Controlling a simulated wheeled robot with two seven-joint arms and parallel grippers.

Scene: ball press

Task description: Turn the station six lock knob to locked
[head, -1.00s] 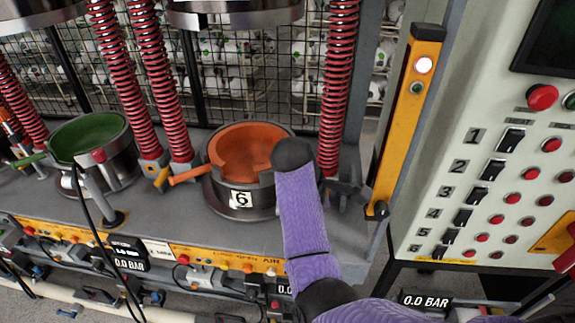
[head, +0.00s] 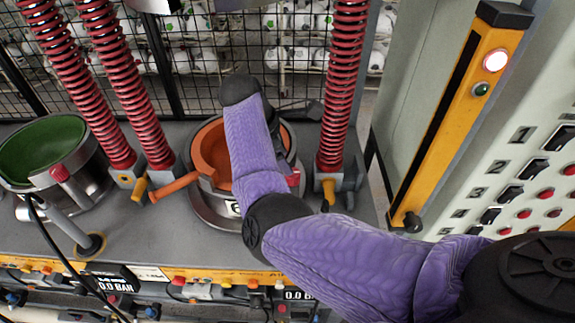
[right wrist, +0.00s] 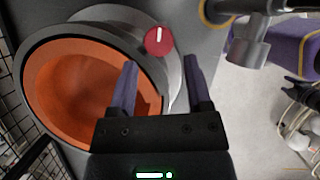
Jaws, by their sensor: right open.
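The station six lock knob (right wrist: 158,40) is a red round knob with a white pointer line, on the side of the metal station ring. It also shows in the head view as a small red piece (head: 292,178) beside my forearm. My right gripper (right wrist: 160,78) is open and empty in the right wrist view. Its two purple fingers point toward the knob, which lies beyond the tips, between their lines; they appear apart from it. The orange bowl (right wrist: 75,90) of station six shows at left; in the head view my forearm partly covers this bowl (head: 210,150). My left gripper is not in view.
A red spring column (head: 340,90) stands just right of the station. An orange handle (head: 172,186) sticks out left. The green station (head: 45,150) is farther left. A wire fence (head: 200,60) is behind. A yellow post (head: 465,110) and button panel (head: 540,170) stand right.

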